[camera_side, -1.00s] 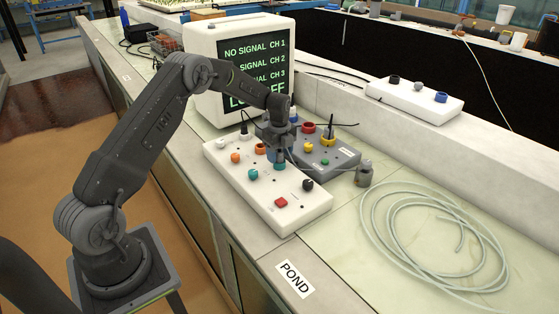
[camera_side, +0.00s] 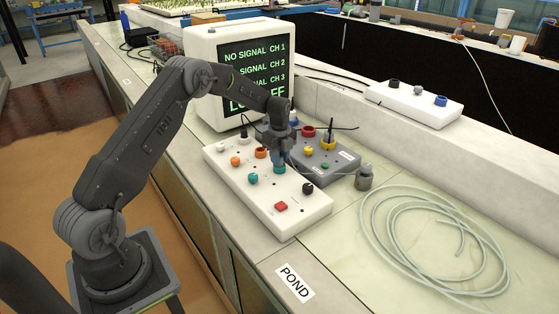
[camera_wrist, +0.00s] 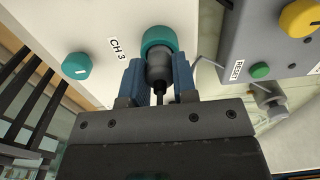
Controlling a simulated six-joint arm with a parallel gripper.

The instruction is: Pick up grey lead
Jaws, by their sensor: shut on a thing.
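My gripper (camera_side: 279,156) is over the white box (camera_side: 312,215). Its blue fingers (camera_wrist: 158,82) are shut on the grey plug (camera_wrist: 159,70) of the grey lead in the wrist view. The plug stands at the teal ring socket (camera_wrist: 160,37) beside the label CH 3. In the side view the teal socket (camera_side: 279,169) is right below my fingers, which mostly hide the plug. I cannot tell if the plug is still seated. A thin grey cable runs from near my gripper to a small grey cylinder (camera_side: 364,178).
A grey box (camera_side: 325,160) with red, yellow and green parts sits right behind my gripper. A monitor (camera_side: 241,68) stands behind left. A coiled hose (camera_side: 435,240) lies on the right. A white socket strip (camera_side: 413,100) rests on the back ledge.

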